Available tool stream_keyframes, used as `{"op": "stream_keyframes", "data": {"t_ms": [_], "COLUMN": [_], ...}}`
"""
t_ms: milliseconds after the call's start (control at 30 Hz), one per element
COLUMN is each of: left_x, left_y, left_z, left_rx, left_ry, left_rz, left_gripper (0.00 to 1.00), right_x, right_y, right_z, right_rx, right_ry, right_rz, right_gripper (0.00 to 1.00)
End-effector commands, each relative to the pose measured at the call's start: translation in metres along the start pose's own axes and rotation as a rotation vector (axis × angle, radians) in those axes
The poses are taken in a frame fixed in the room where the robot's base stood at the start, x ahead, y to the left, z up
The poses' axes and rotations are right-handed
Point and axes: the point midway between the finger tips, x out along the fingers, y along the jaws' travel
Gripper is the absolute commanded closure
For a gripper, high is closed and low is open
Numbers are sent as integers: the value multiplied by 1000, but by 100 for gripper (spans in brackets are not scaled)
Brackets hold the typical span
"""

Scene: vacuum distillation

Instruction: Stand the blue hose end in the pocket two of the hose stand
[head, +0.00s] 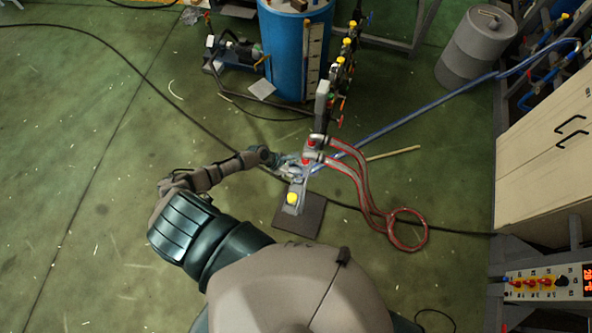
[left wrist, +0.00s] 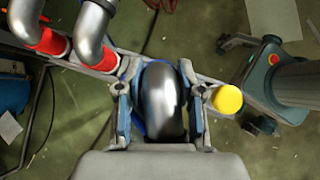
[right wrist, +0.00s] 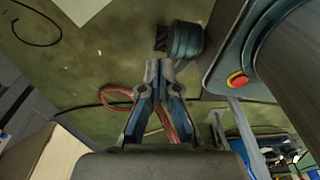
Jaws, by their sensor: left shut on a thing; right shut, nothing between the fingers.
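The hose stand (head: 298,184) is a grey bar on a dark base plate (head: 312,217). Two silver elbow hose ends with red collars (left wrist: 43,40) stand in its pockets, and a yellow cap (left wrist: 227,98) is at its near end. My left gripper (head: 283,163) is shut on the blue hose end, a silver elbow (left wrist: 162,95) over the bar between the red collars and the yellow cap. The fingers hide its lower end, so I cannot tell whether it is seated. My right gripper (right wrist: 157,68) is shut and empty, away from the stand.
The blue hose (head: 400,113) runs from the stand to the right rack. Red hoses (head: 408,230) loop on the floor to the right. A blue drum (head: 285,50) stands behind, a grey canister (head: 476,48) at back right, a cabinet (head: 545,145) at right. The left floor is mostly clear.

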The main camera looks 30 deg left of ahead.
Motion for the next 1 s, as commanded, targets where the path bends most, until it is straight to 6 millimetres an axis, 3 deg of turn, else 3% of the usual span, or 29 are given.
{"op": "stream_keyframes", "data": {"t_ms": [500, 1000], "left_x": [-5, -4], "left_y": [2, 0], "left_z": [3, 7], "left_rx": [-1, -3], "left_ry": [-4, -1], "left_rz": [0, 2], "left_gripper": [100, 100], "right_x": [-10, -16], "right_y": [19, 4], "right_z": [3, -1], "right_rx": [-4, 2], "right_ry": [-4, 0], "right_rz": [22, 5], "right_gripper": [100, 100]}}
